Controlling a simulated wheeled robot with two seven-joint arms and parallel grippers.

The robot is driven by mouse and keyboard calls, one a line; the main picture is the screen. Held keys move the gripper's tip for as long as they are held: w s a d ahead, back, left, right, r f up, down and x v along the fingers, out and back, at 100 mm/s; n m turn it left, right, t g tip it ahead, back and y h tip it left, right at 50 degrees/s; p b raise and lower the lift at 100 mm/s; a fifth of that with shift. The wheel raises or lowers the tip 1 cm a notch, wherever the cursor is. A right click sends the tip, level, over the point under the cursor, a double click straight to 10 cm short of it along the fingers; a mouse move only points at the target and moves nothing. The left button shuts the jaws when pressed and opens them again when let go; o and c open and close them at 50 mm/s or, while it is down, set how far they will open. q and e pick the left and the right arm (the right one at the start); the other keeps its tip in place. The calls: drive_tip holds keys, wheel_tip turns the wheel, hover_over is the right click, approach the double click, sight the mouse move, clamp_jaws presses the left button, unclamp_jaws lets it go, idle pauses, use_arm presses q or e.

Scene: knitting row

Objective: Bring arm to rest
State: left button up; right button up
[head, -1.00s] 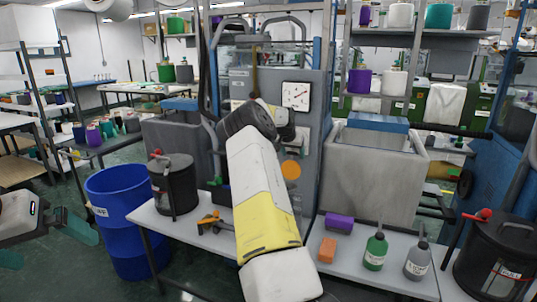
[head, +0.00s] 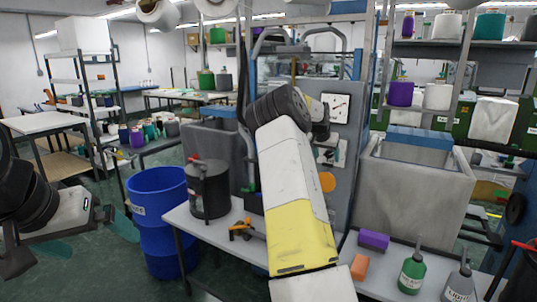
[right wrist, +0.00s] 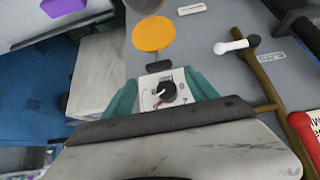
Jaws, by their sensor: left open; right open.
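My right arm (head: 290,195) reaches forward across the picture to the grey machine (head: 346,112). In the right wrist view my right gripper (right wrist: 163,92) is open, with its teal fingers apart. A small white panel with a black knob (right wrist: 167,91) shows between the fingers; I cannot tell whether they touch it. In the head view the arm hides most of this gripper. My left gripper (head: 88,236) is at the lower left, open and empty, with teal fingers spread above the floor, left of the blue barrel.
A blue barrel (head: 160,210) and a dark lidded pot (head: 209,188) stand near my left gripper. A grey tub (head: 415,195) stands right of the machine.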

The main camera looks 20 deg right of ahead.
drive_tip(key=s+a+r+n+t+y, duration=0.15)
drive_tip(key=s+a+r+y, duration=0.3)
drive_tip(key=s+a, duration=0.85)
drive_tip(key=s+a+r+n+y, duration=0.3)
drive_tip(key=s+a+r, duration=0.3)
drive_tip(key=s+a, duration=0.7)
drive_tip(key=s+a+f+n, duration=0.2)
drive_tip(key=s+a+n, duration=0.4)
drive_tip(key=s+a, duration=0.8)
drive_tip(key=shift+s+a, duration=0.25)
drive_tip(key=shift+s, duration=0.3)
